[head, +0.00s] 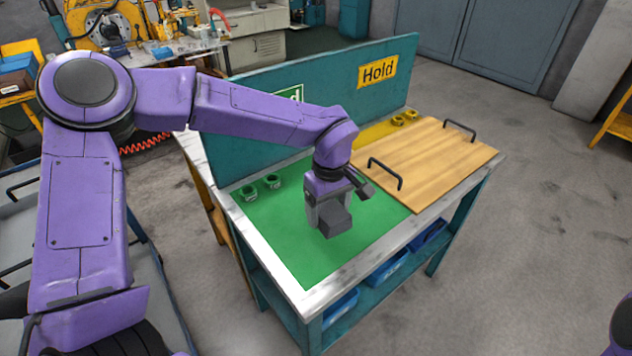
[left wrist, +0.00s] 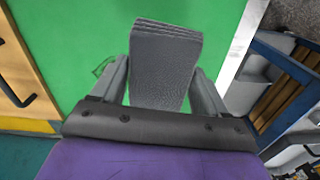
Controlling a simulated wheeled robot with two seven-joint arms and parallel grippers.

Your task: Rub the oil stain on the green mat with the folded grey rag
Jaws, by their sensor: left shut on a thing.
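The folded grey rag (head: 336,223) is a dark block held between the fingers of my left gripper (head: 328,212). In the left wrist view the rag (left wrist: 163,70) stands between both fingers, its layered folds at the far end. My left gripper (left wrist: 165,85) is shut on it. The rag is low over the green mat (head: 285,242); I cannot tell whether it touches. The mat also fills much of the left wrist view (left wrist: 80,30). My right gripper is not in view.
A wooden board (head: 430,165) with two black handles lies right of the mat. A teal panel (head: 240,120) with a yellow "Hold" sign (head: 377,72) stands along the back. Small green cups (head: 261,187) sit at the mat's back left. Blue bins (head: 385,268) are below.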

